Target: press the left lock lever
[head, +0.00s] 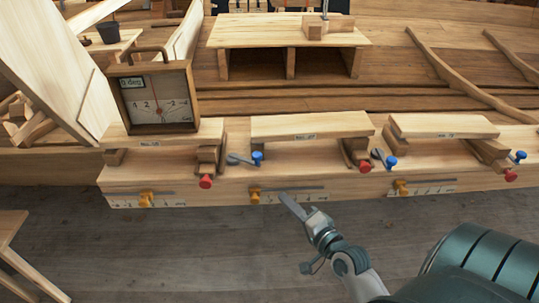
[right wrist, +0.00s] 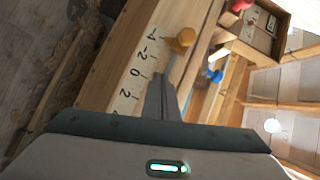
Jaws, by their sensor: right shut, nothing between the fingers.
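The leftmost blue-knobbed lever (head: 257,157), which I take for the left lock lever, sits on the long wooden beam, on a short grey arm. Its blue knob also shows in the right wrist view (right wrist: 216,75). My right gripper (head: 288,200) is shut and empty. It is in front of the beam's face, below and to the right of that lever, and apart from it. In the right wrist view the closed fingers (right wrist: 162,98) point up toward a yellow knob. My left gripper is not in view.
The yellow knob (head: 254,195) sits on a scaled slot beside my fingers. A red knob (head: 205,181) sticks out left of the lever. A dial box (head: 158,97) stands on the left plank. More blue levers (head: 390,162) lie to the right. The floor in front is clear.

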